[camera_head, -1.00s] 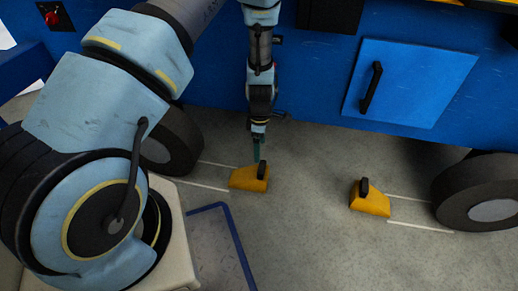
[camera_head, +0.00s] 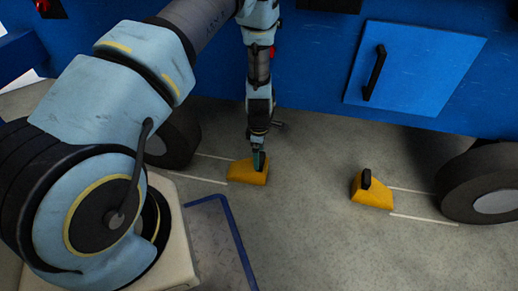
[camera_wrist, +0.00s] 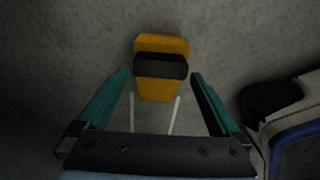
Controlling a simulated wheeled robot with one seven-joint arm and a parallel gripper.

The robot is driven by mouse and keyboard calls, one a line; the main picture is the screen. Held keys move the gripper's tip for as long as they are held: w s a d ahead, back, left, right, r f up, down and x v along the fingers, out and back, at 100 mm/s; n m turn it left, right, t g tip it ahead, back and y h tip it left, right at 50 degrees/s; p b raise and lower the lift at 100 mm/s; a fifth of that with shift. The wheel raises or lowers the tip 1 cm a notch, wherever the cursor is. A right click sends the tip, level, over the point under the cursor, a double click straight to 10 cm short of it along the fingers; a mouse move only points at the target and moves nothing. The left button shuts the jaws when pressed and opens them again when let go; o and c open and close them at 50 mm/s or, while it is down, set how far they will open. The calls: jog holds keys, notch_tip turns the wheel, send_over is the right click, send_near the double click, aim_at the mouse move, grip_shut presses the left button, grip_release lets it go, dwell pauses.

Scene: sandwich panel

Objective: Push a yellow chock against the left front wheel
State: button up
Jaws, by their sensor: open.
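A yellow chock (camera_head: 244,175) with a black handle lies on the floor by two white lines that lead to the left wheel (camera_head: 178,143). In the head view it is apart from that wheel. My gripper (camera_head: 259,163) points down over the chock, at its handle. In the wrist view my gripper (camera_wrist: 159,73) is open, with teal fingers on both sides of the black handle (camera_wrist: 161,66); I cannot tell whether they touch it. The yellow body (camera_wrist: 155,90) shows between and beyond the fingertips. My arm hides part of the left wheel.
A second yellow chock (camera_head: 373,194) with a black handle lies to the right, apart from the right wheel (camera_head: 487,183). The blue vehicle side (camera_head: 300,85) with a panel door (camera_head: 417,70) stands behind. Bare floor (camera_head: 310,190) lies between the chocks.

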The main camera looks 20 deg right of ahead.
jog(key=shift+f, duration=0.9)
grip_shut()
